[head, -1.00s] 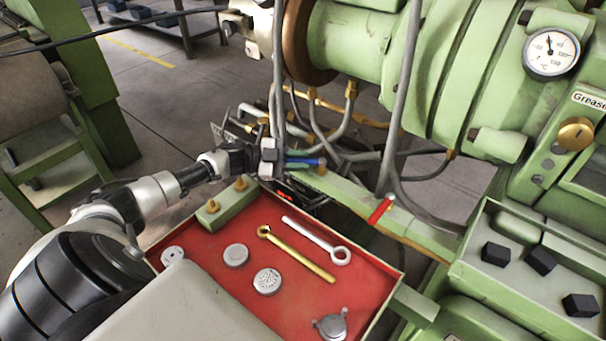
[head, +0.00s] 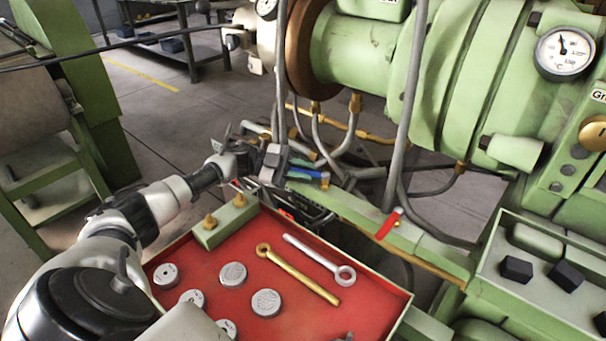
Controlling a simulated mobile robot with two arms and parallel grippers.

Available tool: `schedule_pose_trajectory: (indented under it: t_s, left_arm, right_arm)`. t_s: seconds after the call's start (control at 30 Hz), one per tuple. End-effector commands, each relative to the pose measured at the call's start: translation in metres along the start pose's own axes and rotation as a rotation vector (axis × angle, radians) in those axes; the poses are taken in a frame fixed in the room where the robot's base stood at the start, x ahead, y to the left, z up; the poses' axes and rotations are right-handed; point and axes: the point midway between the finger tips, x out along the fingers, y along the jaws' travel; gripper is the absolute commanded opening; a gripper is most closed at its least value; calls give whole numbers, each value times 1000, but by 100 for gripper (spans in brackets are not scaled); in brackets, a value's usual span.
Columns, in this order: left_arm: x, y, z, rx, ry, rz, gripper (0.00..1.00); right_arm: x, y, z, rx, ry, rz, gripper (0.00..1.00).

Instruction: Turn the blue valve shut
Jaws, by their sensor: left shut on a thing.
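The blue valve handle (head: 311,173) is a short blue lever at the centre of the head view, at the left end of a green rail. It lies nearly level, tilting slightly down to the right, with a brass-coloured fitting (head: 325,181) at its right end. My left gripper (head: 279,163) comes in from the left and is shut at the handle's left end. Its fingers hide that end, so the exact grip is hard to see. My right gripper is out of view.
A red handle (head: 389,223) stands on the rail at right. Grey hoses (head: 403,110) and a green extruder (head: 355,50) crowd the back.

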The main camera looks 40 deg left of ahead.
Motion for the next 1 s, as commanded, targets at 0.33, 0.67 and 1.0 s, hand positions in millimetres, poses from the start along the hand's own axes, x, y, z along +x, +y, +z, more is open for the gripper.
schedule_pose_trajectory:
  t_s: [0.33,0.67,1.0]
  left_arm:
    - [0,1,1,-1,-1,3,0]
    - [0,0,0,-1,0,2,43]
    - [-19,0,1,-1,-3,1,43]
  right_arm:
    - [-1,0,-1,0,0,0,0]
    - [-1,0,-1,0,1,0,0]
    - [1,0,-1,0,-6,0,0]
